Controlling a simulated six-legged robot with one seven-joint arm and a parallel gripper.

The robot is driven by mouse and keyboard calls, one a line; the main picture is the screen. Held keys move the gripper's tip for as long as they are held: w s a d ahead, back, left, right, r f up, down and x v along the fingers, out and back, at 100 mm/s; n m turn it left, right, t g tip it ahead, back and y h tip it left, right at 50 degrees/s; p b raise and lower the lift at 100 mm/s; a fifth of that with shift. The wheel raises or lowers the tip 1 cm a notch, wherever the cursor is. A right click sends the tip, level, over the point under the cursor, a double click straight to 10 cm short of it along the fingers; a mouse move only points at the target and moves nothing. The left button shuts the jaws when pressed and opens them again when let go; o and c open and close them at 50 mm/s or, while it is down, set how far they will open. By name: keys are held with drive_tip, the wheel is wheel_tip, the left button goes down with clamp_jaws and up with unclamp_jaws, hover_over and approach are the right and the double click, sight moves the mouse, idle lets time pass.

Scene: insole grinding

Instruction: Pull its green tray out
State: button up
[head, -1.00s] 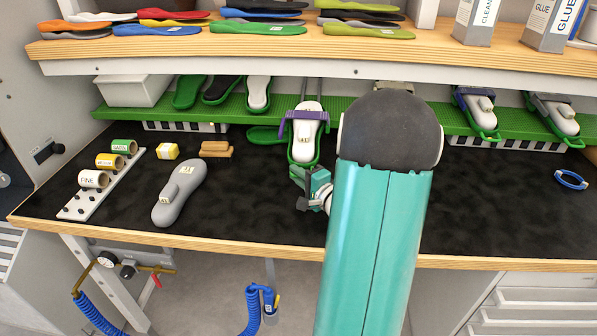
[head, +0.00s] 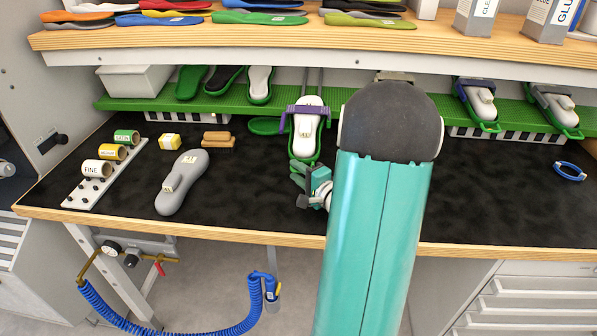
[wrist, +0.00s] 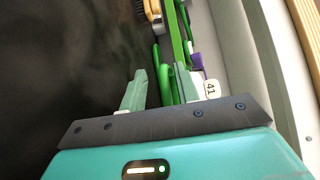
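The green tray (head: 317,158) stands out over the bench from the green shelf, behind my gripper. It carries a white last (head: 306,128) under a purple clamp (head: 293,107). My gripper (head: 306,178) is just in front of the tray's near end. I cannot tell whether finger and loop touch.
Other green trays with white lasts (head: 481,103) hang on the green shelf (head: 428,112) to the right. A grey last (head: 183,182), a yellow block (head: 170,143), a brush (head: 218,140) and a roller rack (head: 106,186) lie left.

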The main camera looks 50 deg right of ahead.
drive_tip(key=shift+r, duration=0.1)
drive_tip(key=shift+s+r, duration=0.1)
drive_tip(key=shift+s, duration=0.4)
drive_tip(key=s, duration=0.4)
drive_tip(key=s+a, duration=0.1)
drive_tip(key=s, duration=0.7)
drive_tip(key=shift+s+a+r, duration=0.25)
drive_tip(key=shift+s, duration=0.1)
